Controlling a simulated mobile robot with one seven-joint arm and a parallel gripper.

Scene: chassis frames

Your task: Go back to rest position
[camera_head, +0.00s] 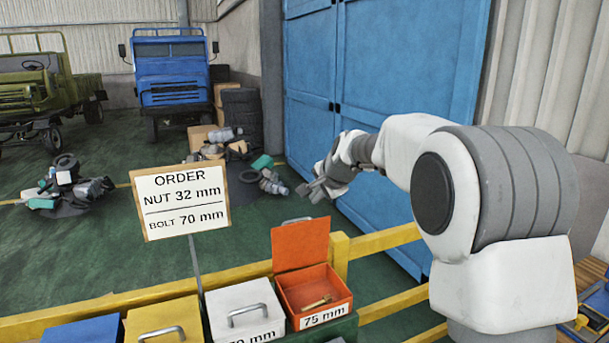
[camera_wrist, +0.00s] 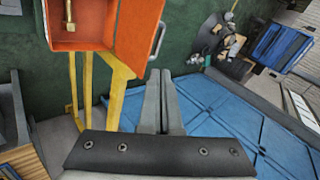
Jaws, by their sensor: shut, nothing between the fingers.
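My gripper (camera_head: 316,188) is stretched out in front of the blue doors, above and behind the row of boxes. In the wrist view its two fingers (camera_wrist: 162,100) lie together, shut, with nothing between them. An orange box (camera_head: 318,290) marked 75 mm stands with its lid raised. A brass-coloured bolt (camera_head: 317,302) lies inside it. The wrist view shows the orange box (camera_wrist: 110,45) at the upper left, apart from the fingers, with the bolt (camera_wrist: 70,18) partly in view.
A white box (camera_head: 243,312), a yellow box (camera_head: 165,325) and a blue box (camera_head: 82,332) stand left of the orange one. A yellow rail (camera_head: 385,239) runs behind them. An order sign (camera_head: 180,200) stands on a post. Blue doors (camera_head: 385,65) rise behind my arm.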

